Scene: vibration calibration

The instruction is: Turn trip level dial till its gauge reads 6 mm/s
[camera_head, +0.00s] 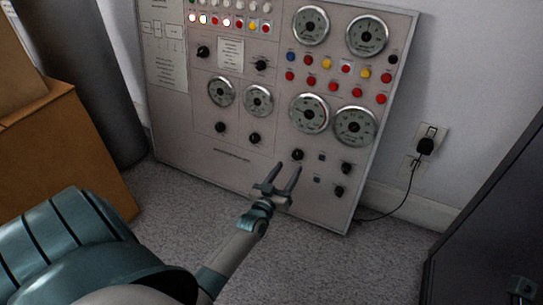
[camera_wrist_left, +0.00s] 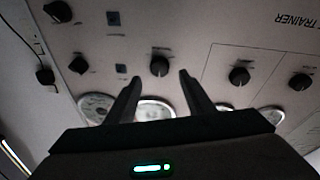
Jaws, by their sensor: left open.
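The grey control panel (camera_head: 235,160) leans near the wall with several black dials and round gauges. My left gripper (camera_head: 287,167) is open and empty, in front of the panel's lower part. One black dial (camera_head: 298,155) is just beyond its fingertips. In the left wrist view this dial (camera_wrist_left: 159,65) appears between the open fingers (camera_wrist_left: 160,75), with no visible contact. The gauge (camera_head: 309,113) above it has a needle, but its reading is too small to tell. Labels are unreadable, so I cannot tell which dial is the trip level one.
Other dials (camera_head: 346,168) and (camera_head: 255,138) sit to either side, with small square parts (camera_head: 317,180) close by. A cardboard box (camera_head: 60,140) stands at left and a dark cabinet (camera_head: 490,190) at right. A plug (camera_head: 425,146) and cord are beside the panel. Carpet in front is clear.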

